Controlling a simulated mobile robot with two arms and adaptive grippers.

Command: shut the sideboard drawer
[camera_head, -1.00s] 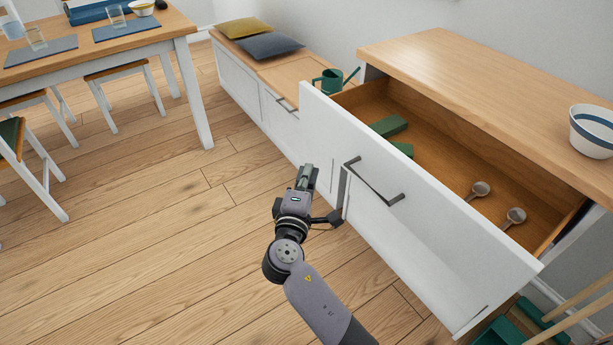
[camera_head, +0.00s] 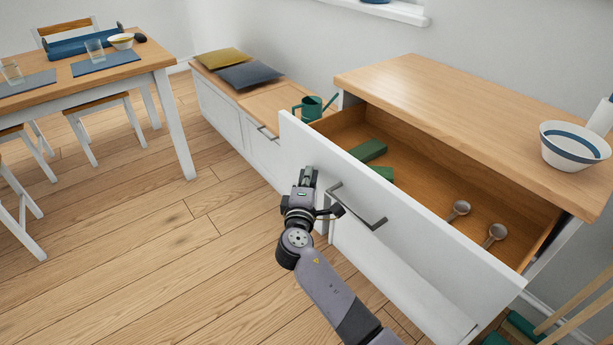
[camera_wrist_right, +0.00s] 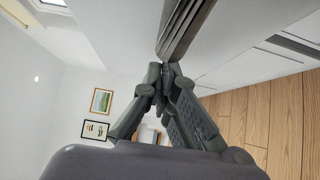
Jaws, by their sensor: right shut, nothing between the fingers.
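The sideboard (camera_head: 440,112) has a light wood top, and its white-fronted drawer (camera_head: 300,143) is pulled well out. Inside the drawer are green blocks (camera_head: 368,150) and two small scoops (camera_head: 460,208). A dark bar handle (camera_head: 357,206) is on the drawer front. My right gripper (camera_head: 307,178) is shut and empty, in front of the drawer front and left of the handle. In the right wrist view the fingertips (camera_wrist_right: 166,72) meet close to a dark bar and a pale panel; I cannot tell whether they touch. My left gripper is not in view.
A low bench (camera_head: 225,112) with two cushions and a green watering can (camera_head: 312,108) stands left of the sideboard. A striped bowl (camera_head: 575,146) is on the sideboard top. A dining table (camera_head: 110,75) is at upper left. Wood floor between is clear.

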